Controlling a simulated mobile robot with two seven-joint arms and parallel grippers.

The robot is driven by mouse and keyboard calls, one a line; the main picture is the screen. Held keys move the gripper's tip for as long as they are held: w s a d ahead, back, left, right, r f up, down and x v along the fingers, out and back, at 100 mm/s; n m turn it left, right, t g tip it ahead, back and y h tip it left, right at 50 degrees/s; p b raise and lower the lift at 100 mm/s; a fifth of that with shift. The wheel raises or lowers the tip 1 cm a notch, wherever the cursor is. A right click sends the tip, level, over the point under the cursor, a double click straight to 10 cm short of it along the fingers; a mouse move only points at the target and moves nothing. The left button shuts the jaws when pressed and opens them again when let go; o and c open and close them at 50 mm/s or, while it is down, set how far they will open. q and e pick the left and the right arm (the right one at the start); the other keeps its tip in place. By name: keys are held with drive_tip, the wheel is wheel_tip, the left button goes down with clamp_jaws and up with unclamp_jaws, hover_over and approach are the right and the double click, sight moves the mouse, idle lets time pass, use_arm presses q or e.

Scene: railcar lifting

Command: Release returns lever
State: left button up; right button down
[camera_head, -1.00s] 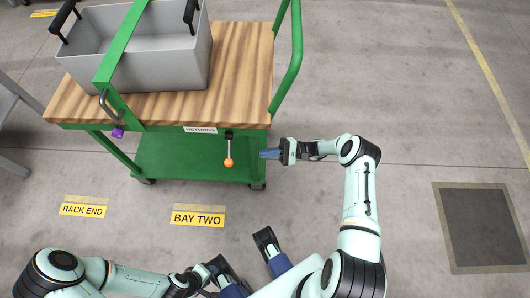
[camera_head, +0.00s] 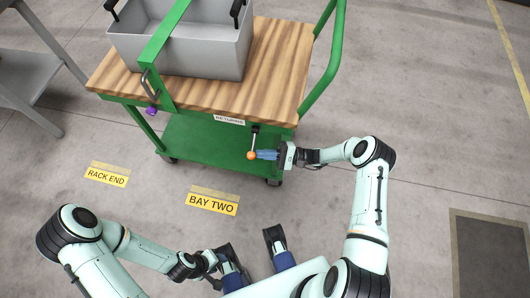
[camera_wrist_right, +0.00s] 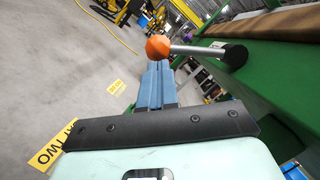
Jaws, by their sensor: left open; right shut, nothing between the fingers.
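The returns lever (camera_head: 254,143) is a grey rod with an orange ball knob, hanging below the RETURNS label (camera_head: 229,119) on the green cart's front. In the right wrist view the lever rod (camera_wrist_right: 196,50) runs from a black pivot to its orange ball. My right gripper (camera_head: 261,154) is shut and empty. Its blue fingertips are right at the ball, on its right side; in the wrist view the fingertips (camera_wrist_right: 158,66) sit just below the ball. I cannot tell if they touch. My left gripper (camera_head: 219,267) is low in the head view, away from the cart, partly hard to make out.
The green cart has a wooden top (camera_head: 276,70) carrying a grey bin (camera_head: 190,55). A purple knob (camera_head: 152,110) is on its left front. A grey bench (camera_head: 25,80) stands far left. Floor labels read RACK END (camera_head: 106,177) and BAY TWO (camera_head: 212,204).

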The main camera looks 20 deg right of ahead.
use_arm(q)
drive_tip(key=shift+r, duration=0.15)
use_arm(e)
drive_tip(key=shift+s+a+r+m, duration=0.2)
drive_tip(key=shift+s+r+m, duration=0.1)
drive_tip(key=shift+m, duration=0.4)
use_arm(q)
wheel_tip(320, 180, up, 7)
drive_tip(key=p, duration=0.8)
drive_tip(key=shift+s+g+p, duration=0.3)
drive_tip(key=shift+s, duration=0.15)
use_arm(e)
wheel_tip(320, 180, up, 9)
drive_tip(key=s+a+m+t+h, duration=0.1)
drive_tip(key=m+t, duration=0.5)
drive_tip(key=m, duration=0.9)
drive_tip(key=shift+s+a+m+h, duration=0.4)
drive_tip(key=shift+s+h, duration=0.2)
drive_tip(key=shift+s, duration=0.15)
use_arm(q)
drive_tip(key=shift+r, duration=0.15)
use_arm(e)
drive_tip(key=shift+r, duration=0.1)
